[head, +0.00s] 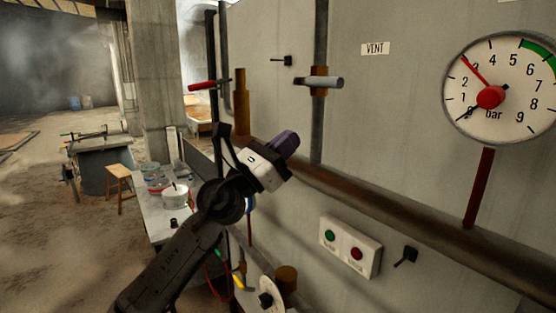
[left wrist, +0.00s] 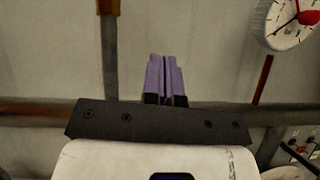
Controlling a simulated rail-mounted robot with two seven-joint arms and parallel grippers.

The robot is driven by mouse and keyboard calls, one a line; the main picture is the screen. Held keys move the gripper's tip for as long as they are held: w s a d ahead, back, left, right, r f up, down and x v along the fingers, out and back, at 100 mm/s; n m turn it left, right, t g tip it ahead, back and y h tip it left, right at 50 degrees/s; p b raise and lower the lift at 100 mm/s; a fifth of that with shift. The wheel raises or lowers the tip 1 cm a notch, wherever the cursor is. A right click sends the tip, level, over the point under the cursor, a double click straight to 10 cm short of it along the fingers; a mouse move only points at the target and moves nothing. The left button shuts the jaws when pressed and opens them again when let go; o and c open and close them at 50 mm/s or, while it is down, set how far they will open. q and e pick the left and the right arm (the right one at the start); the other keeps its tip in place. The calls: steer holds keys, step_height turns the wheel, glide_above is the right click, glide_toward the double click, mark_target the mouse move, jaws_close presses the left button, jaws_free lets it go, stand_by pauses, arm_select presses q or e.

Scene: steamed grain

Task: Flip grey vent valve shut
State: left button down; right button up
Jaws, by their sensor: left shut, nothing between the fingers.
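The grey vent valve lever (head: 322,82) sits on a brass fitting (head: 318,90) of a vertical grey pipe, left of and below the VENT label (head: 375,49). The lever lies roughly level, across the pipe. My left gripper (head: 287,142) is below and left of the lever, apart from it, with its purple fingers shut and empty. In the left wrist view the shut fingers (left wrist: 165,76) point up at the wall, right of the vertical pipe (left wrist: 110,55). The lever itself does not show there. My right gripper is not in view.
A red-handled valve (head: 208,85) is to the left. A thick brown pipe (head: 400,212) runs along the wall behind my left gripper. A pressure gauge (head: 500,115) hangs at right, a button box (head: 350,246) below.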

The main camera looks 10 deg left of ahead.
arm_select(q)
steer(key=shift+v, duration=1.3)
